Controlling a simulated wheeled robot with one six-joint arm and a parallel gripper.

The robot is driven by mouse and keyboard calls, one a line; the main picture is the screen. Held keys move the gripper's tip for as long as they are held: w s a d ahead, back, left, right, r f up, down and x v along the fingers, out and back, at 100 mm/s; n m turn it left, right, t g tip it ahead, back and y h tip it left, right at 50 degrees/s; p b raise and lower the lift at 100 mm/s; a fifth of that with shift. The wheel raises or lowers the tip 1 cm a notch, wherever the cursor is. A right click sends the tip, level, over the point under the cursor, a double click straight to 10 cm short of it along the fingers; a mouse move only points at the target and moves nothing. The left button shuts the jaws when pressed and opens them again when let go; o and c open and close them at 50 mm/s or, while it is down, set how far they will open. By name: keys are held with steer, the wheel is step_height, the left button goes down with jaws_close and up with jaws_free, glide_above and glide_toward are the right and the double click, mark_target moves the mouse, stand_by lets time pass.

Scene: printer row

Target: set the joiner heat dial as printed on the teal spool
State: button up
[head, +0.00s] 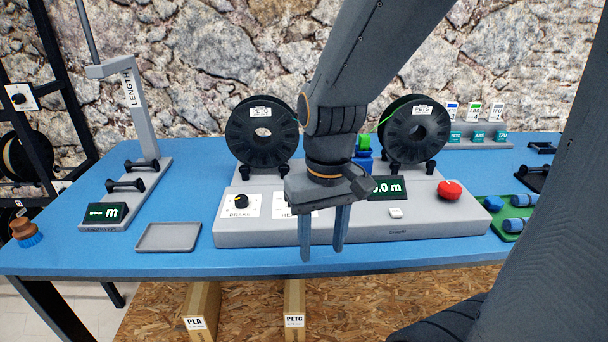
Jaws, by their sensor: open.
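A long grey console (240,239) on the blue table carries a black dial (241,201) on a white plate, seemingly lettered BRAKE. A second white plate (283,204), lettered HE at its visible edge, is mostly hidden behind my gripper (321,248). My gripper is open and empty, fingers pointing down in front of the console. Two dark spools stand behind: the left spool (246,143) and the right spool (397,143), which shows some green. Both labels seem to read PETG; smaller print is unreadable. I cannot tell a teal spool.
The console also has a display (390,188), a red knob (450,190) and a white button (396,212). A grey tray (168,237) and a length stand (140,200) are left. A green tray (510,229) with blue parts is right. Boxes stand below the table.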

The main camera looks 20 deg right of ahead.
steer(key=w+r+n+p, duration=0.1)
steer(key=w+r+p, duration=0.2)
steer(key=w+p, duration=0.2)
steer(key=w+r+n+p, duration=0.2)
steer(key=w+p, duration=0.3)
steer(key=p, duration=0.5)
steer(key=w+r+n+p, duration=0.2)
steer(key=w+r+p, duration=0.2)
steer(key=p, duration=0.4)
steer(key=shift+w+r, duration=0.4)
steer(key=shift+r, duration=0.05)
steer(key=shift+w+f+n+p, duration=0.2)
steer(key=shift+n+p, duration=0.1)
steer(key=shift+f+p, duration=1.15)
steer(key=shift+f, duration=2.75)
steer(key=shift+c, duration=0.5)
steer(key=c, duration=0.9)
steer(key=shift+c, duration=0.2)
